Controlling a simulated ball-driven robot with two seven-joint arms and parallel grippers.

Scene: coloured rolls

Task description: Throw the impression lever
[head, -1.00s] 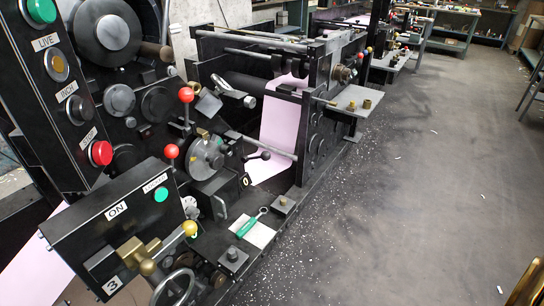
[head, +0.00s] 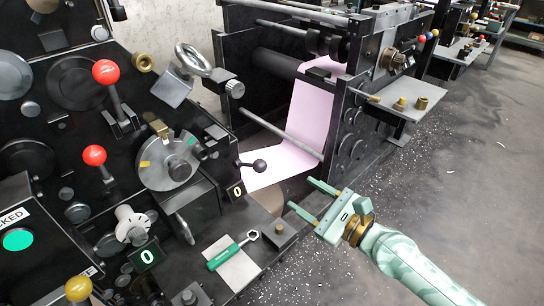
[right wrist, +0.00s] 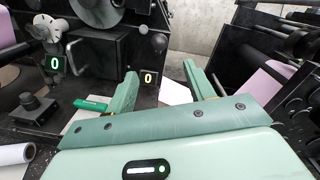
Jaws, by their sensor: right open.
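No label marks the impression lever, so I cannot tell which one it is. A short lever with a black ball knob (head: 260,165) sticks out of the press beside a grey dial disc (head: 168,160) with yellow and green marks. Two upright levers have red ball knobs, the upper one (head: 105,72) and the lower one (head: 94,155). My right gripper (head: 299,194) is open and empty, right of and below the black knob and apart from it. In the right wrist view a black ball (right wrist: 158,42) shows beyond the open fingers (right wrist: 160,72). My left gripper is out of view.
A green-handled wrench (head: 233,250) lies on a pale sheet on the press ledge. A pink paper web (head: 300,125) runs behind the knob. The floor at right is open.

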